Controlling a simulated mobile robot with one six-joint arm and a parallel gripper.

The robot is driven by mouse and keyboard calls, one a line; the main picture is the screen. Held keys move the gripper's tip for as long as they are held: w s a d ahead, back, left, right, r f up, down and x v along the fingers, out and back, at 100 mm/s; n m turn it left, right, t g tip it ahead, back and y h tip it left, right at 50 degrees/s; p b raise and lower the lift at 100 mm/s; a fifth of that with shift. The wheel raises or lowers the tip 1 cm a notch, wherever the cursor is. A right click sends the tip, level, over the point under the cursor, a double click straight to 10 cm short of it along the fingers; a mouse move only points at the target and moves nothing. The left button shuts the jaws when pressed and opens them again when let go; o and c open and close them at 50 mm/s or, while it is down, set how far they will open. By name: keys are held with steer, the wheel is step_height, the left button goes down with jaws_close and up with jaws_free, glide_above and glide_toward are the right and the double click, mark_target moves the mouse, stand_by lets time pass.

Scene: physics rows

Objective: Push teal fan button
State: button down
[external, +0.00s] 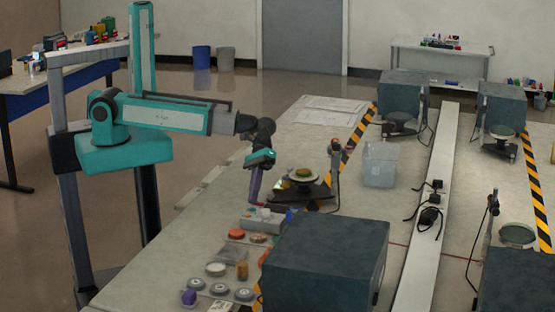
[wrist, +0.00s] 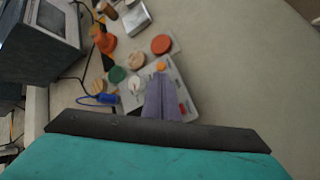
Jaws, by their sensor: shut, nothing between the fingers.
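My gripper (external: 254,201) is shut and empty, with its purple fingers pointing down above the near edge of the bench. In the wrist view the fingers (wrist: 158,98) are together over a pale panel (wrist: 178,78) and hide part of it. A round green-teal button (wrist: 117,74) lies up and left of the fingertips, apart from them; it looks like the teal fan button. I cannot make out this button in the external view. Whether the fingers touch the panel cannot be told.
A red-orange disc (wrist: 161,44), a tan disc (wrist: 137,60) and a white knob (wrist: 135,86) sit close around. A blue connector (wrist: 108,99) lies left of the panel. A large dark box (external: 325,262) stands at the front of the bench. A dark stand (external: 300,193) is right of my gripper.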

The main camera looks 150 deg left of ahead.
steer(key=shift+r+p, duration=1.9)
steer(key=shift+r, duration=0.85)
